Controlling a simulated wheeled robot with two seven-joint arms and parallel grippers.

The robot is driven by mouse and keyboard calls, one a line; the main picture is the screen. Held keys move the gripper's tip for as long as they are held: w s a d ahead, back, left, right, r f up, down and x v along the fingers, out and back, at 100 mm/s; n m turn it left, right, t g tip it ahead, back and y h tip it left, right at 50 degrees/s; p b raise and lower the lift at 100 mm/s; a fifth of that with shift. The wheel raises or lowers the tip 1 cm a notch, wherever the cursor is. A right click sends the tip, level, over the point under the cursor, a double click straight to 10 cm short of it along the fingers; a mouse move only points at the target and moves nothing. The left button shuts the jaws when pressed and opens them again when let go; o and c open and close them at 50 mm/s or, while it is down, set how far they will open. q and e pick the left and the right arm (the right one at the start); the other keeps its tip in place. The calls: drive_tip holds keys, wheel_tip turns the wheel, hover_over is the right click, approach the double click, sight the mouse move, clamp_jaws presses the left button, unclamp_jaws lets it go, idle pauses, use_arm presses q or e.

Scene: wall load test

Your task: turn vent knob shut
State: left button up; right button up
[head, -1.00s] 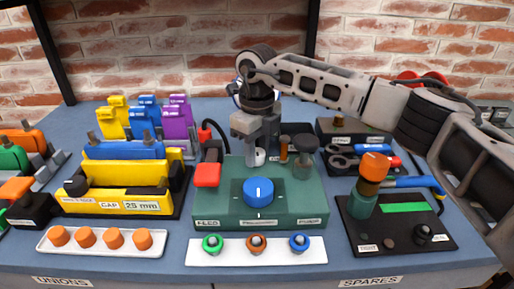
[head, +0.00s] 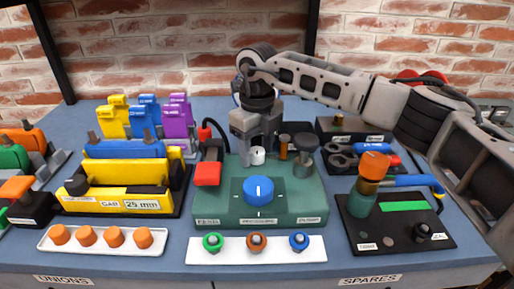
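A green block (head: 225,208) stands in the middle of the bench with a large blue knob (head: 259,191) on its front part. A small white round knob (head: 258,155) is at its back edge. A grey-green knob (head: 303,160) with a dark top is at its back right, and a red lever (head: 207,173) at its left. The labels are too small to tell surely which is the vent knob. My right gripper (head: 257,149) points down at the white knob, its fingers apart on either side of it; contact cannot be told. My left gripper is not in view.
A white strip (head: 320,252) with three coloured rings lies in front of the block. Yellow and blue gauge blocks (head: 125,172) stand at the left. A black board (head: 385,237) with an orange-topped post is at the right. My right arm passes over the back right.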

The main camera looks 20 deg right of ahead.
sight(257, 150)
wheel_tip(257, 150, up, 16)
idle(0.6)
drive_tip(key=shift+f, duration=0.1)
